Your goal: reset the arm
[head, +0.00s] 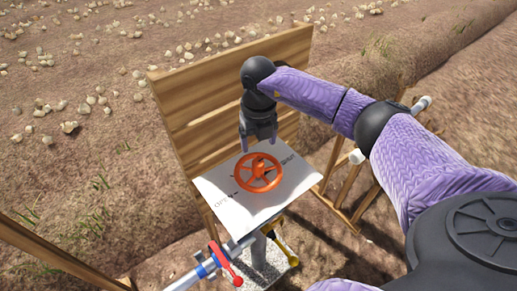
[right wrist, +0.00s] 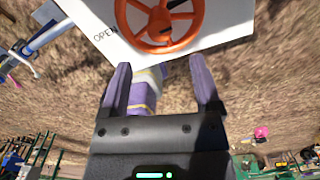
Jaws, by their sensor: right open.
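My right arm comes in from the right in the head view and bends down at the wrist. My right gripper (head: 258,143) points down just behind the orange handwheel (head: 259,171). It is open and empty, with its two fingers apart. In the right wrist view the gripper (right wrist: 160,64) shows both fingers spread with nothing held between them. The handwheel (right wrist: 160,18) is beyond the fingertips at the top and looks apart from them. My left gripper is in neither view.
The handwheel sits on a white panel (head: 222,188) marked "OPEN". A wooden backboard (head: 205,112) stands behind it. Below are a pipe with a red lever (head: 226,267) and a yellow lever (head: 283,248). A wooden frame stands at right. Onions (head: 69,127) lie on the soil.

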